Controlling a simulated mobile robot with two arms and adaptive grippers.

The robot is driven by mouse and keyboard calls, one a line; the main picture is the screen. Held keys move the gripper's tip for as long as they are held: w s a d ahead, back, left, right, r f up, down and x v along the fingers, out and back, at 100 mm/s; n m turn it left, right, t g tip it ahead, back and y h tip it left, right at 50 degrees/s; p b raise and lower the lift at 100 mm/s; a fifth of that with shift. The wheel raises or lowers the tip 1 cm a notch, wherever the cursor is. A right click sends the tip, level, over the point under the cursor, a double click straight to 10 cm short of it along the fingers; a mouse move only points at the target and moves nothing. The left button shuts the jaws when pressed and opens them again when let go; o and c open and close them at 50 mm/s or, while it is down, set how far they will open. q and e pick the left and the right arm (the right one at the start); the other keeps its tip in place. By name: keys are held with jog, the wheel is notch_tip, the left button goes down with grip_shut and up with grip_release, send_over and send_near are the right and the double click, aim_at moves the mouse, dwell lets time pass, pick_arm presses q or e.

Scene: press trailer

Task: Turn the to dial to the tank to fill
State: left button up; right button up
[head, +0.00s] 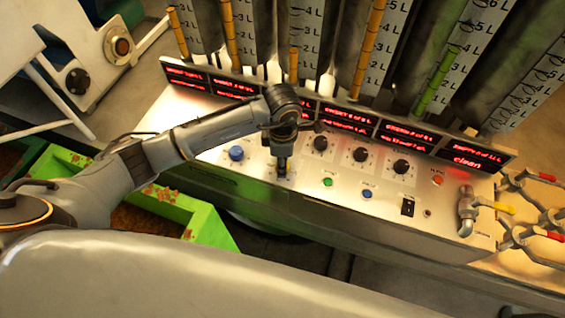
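The silver control panel (340,195) carries a row of black dials: one left of centre (320,143), a middle one (361,154) and a right one (401,166). Their labels are too small to read, so I cannot tell which is the "to" dial. My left arm reaches in from the left, and my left gripper (283,168) points down at the panel, just left of the left black dial. Its fingers look close together. Whatever is directly under them is hidden, and I cannot tell whether they hold anything. My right gripper is out of view.
A blue knob (236,153), a green button (327,182), a smaller blue button (367,193) and a black switch (407,207) are on the panel. Red displays (348,118) and graduated tanks (385,40) stand behind. A tap (467,210) is at right, a green crate (205,225) at left.

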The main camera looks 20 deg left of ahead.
pick_arm(q)
jog(key=n+b, duration=0.2)
jog(key=n, duration=0.3)
jog(key=shift+n, duration=0.3)
dwell(0.4)
jog(key=o, duration=1.2)
jog(key=shift+r, duration=0.1)
notch_tip(320, 180, up, 12)
jog(key=shift+f, duration=0.1)
